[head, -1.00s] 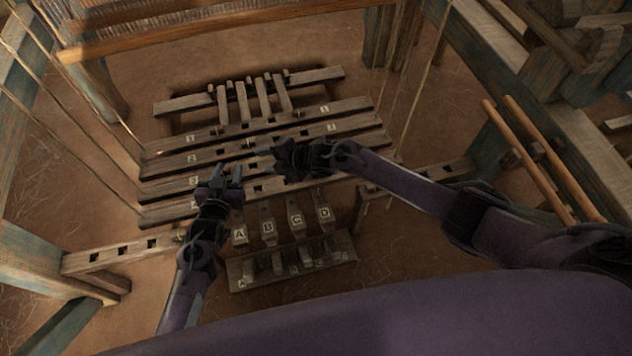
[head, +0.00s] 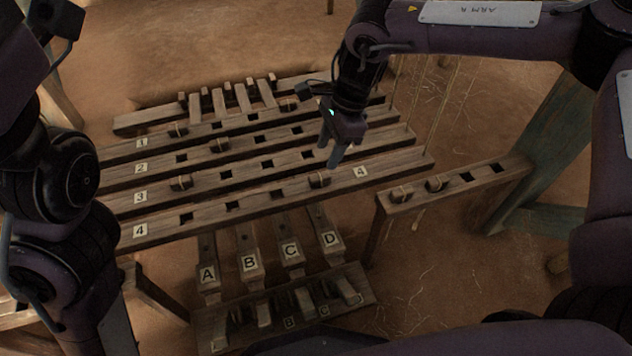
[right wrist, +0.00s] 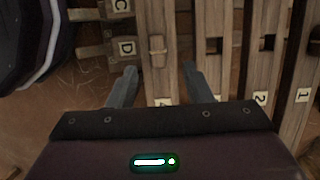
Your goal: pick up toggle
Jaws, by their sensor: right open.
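A small wooden toggle (head: 319,180) sits across a hole near the right end of the bar marked 4 (head: 250,205). In the right wrist view the toggle (right wrist: 157,50) lies just beyond my fingertips, roughly centred between them. My right gripper (head: 329,158) is open and empty, pointing down above bar 4, close to the toggle. Its fingers also show apart in the right wrist view (right wrist: 158,70). Whether a finger touches the bar I cannot tell. My left arm fills the left side of the head view, but its gripper fingers do not show.
Other toggles sit on the bars, one on bar 3 (head: 181,183), and two on the side rail (head: 420,190) at right. Pedals lettered A to D (head: 290,252) and a slotted block (head: 290,308) stand in front. Bare floor (head: 450,270) lies right of them.

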